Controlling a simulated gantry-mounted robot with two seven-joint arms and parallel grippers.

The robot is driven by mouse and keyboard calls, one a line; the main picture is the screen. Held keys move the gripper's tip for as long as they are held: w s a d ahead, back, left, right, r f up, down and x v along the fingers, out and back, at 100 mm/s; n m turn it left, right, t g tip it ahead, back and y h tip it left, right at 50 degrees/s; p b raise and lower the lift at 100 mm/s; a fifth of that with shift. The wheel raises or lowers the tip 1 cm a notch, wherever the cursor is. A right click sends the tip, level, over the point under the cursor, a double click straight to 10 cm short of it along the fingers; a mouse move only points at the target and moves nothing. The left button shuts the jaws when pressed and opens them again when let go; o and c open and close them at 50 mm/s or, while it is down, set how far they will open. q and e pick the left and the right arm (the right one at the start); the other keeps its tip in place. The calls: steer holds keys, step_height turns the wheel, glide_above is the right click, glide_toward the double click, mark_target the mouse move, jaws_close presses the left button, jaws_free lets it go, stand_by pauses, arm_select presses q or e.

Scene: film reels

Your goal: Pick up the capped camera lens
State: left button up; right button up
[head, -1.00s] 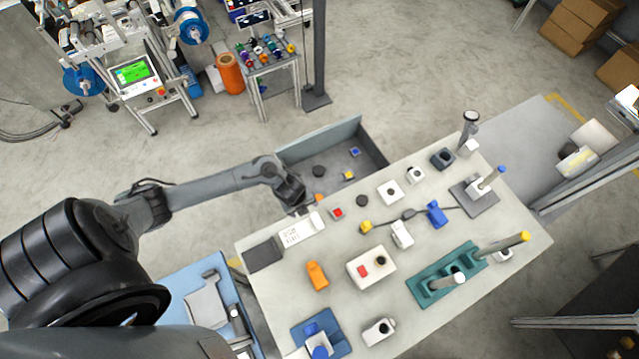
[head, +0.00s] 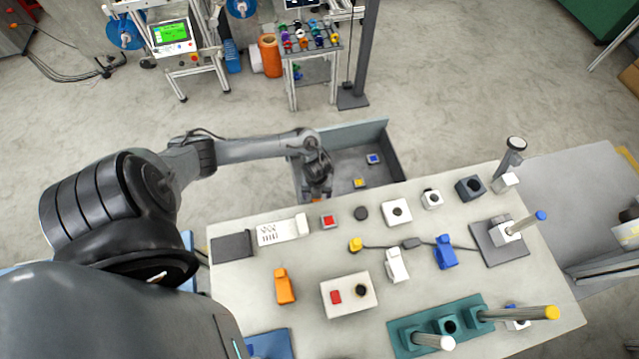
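I cannot pick out the capped camera lens for certain. A small black round piece (head: 361,213) lies on the table, too small to tell whether it is a lens. Another dark round piece showed earlier in the grey bin (head: 396,150) behind the table; its place is now covered by or close beside my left gripper (head: 317,188). My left gripper points down over the left part of the bin, near the table's back edge. Its fingers are too small and dark to tell whether they are open or hold anything. My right gripper is not in view.
The bin also holds a blue piece (head: 373,159) and a yellow piece (head: 359,183).

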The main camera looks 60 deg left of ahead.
arm_select(q)
step_height(320, 180, down, 2)
steer(key=shift+s+f, duration=0.1)
steer(key=shift+f, duration=0.15)
steer(key=shift+w+a+f+b, duration=0.1)
steer(key=shift+f+b, duration=0.55)
steer(key=shift+f, duration=0.85)
steer(key=shift+w+f+b, duration=0.1)
steer(key=shift+f+b, duration=0.5)
steer(key=shift+f, duration=0.85)
steer(key=c, duration=1.1)
steer(key=shift+c, duration=0.4)
steer(key=shift+r, duration=0.15)
